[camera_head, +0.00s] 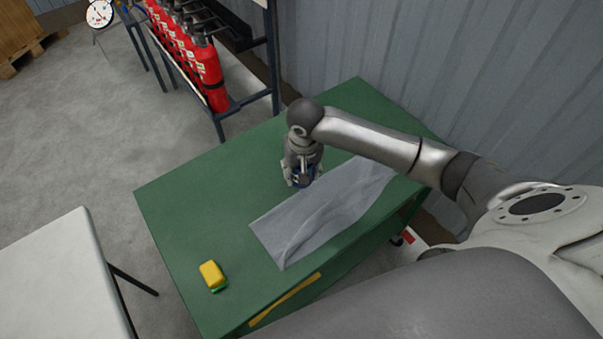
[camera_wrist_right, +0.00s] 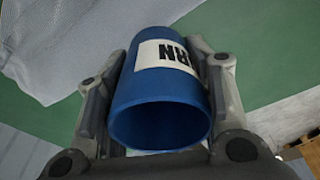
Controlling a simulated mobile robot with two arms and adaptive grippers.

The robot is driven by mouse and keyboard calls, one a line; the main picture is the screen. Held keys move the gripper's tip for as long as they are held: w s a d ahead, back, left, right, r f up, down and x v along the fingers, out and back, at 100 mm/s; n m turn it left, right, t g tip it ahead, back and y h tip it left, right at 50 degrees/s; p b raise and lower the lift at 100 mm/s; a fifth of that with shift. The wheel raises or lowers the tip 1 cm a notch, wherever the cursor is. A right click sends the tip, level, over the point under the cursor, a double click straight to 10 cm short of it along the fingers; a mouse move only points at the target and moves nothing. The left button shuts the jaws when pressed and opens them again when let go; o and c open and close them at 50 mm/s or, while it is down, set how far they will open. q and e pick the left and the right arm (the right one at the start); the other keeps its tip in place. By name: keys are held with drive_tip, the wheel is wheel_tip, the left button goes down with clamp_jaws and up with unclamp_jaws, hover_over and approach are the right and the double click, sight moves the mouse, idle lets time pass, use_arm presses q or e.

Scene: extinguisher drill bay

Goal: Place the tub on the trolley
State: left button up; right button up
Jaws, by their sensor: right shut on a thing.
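The tub (camera_wrist_right: 160,100) is blue and round with a white label in dark letters. It fills the middle of the right wrist view, its wide opening towards the camera. My right gripper (camera_wrist_right: 163,85) is shut on it, one finger on each side. In the head view my right gripper (camera_head: 302,178) is over the green table, beside the grey cloth, and hides most of the tub. I cannot tell whether the tub touches the table. No trolley is clearly identifiable. My left gripper is not in view.
The green table (camera_head: 190,200) bears a grey cloth (camera_head: 320,208) and a yellow and green sponge (camera_head: 212,275). A white table (camera_head: 50,280) stands at the left, across a gap. Red extinguishers (camera_head: 207,75) hang on a rack behind. A ribbed wall (camera_head: 400,60) closes the back right.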

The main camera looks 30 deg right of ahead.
drive_tip(key=w+f, duration=0.1)
drive_tip(key=w+d+f, duration=0.1)
drive_tip(key=f, duration=0.1)
drive_tip(key=shift+w+d+f, duration=0.25)
drive_tip(key=shift+w+f, duration=0.1)
drive_tip(key=shift+w, duration=0.05)
drive_tip(key=shift+f, duration=1.6)
drive_tip(key=shift+s+f, duration=0.1)
drive_tip(key=shift+f, duration=0.2)
drive_tip(key=shift+s+a+f, duration=0.1)
drive_tip(key=shift+s+f, duration=0.15)
drive_tip(key=shift+f, duration=0.05)
drive_tip(key=o, duration=0.8)
drive_tip(key=shift+f, duration=0.1)
drive_tip(key=o, duration=0.3)
drive_tip(key=shift+w+f, duration=0.1)
drive_tip(key=shift+w, duration=0.15)
drive_tip(key=shift+r, duration=0.2)
